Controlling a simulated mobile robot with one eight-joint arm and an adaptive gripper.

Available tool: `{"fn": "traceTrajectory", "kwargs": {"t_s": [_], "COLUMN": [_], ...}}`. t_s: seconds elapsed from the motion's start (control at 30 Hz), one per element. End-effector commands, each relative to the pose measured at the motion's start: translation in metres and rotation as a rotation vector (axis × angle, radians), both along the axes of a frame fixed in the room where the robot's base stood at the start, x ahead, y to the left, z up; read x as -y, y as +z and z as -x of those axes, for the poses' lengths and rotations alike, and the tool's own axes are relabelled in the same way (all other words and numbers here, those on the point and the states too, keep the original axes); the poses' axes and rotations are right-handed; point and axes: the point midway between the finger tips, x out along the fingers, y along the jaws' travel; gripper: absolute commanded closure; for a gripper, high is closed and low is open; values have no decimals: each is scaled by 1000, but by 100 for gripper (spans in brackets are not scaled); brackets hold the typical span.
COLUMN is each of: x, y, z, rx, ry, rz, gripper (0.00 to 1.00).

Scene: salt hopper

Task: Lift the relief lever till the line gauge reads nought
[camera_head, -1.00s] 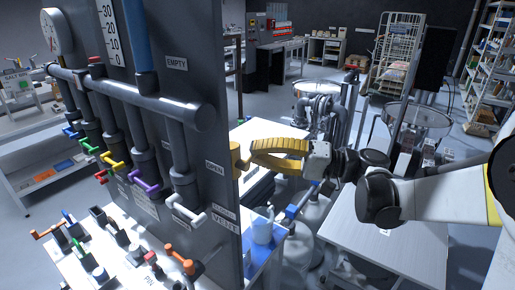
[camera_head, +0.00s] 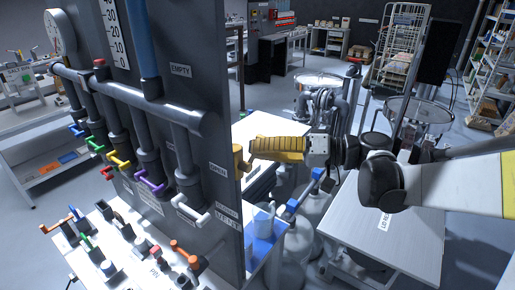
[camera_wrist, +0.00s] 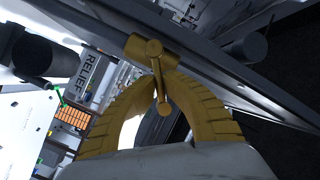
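The relief lever, a yellow-brass hub with a thin handle, is on the right edge of the dark panel (camera_head: 210,120); its hub (camera_head: 237,158) shows in the head view. In the wrist view the lever (camera_wrist: 152,55) lies beside a RELIEF label, its handle reaching down between my fingers. My yellow gripper (camera_head: 250,150) is at the lever; in the wrist view its bowed fingers (camera_wrist: 156,82) come together around the handle and look shut on it. The round dial gauge (camera_head: 60,32) is at the panel's upper left, its needle too small to read.
A vertical scale (camera_head: 115,35) and a grey pipe (camera_head: 130,98) with several coloured valve handles are on the panel. A bench (camera_head: 105,250) with small levers stands below. A blue-and-white container (camera_head: 263,222) stands under my gripper; a white table (camera_head: 390,225) is at right.

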Motion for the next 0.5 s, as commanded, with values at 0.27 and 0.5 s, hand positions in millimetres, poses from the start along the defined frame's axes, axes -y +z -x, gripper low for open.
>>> {"fn": "traceTrajectory", "kwargs": {"t_s": [0.27, 0.5], "x": [0, 0], "y": [1, 1], "z": [0, 0], "rx": [0, 0], "ry": [0, 0], "rz": [-3, -2], "gripper": [68, 68]}}
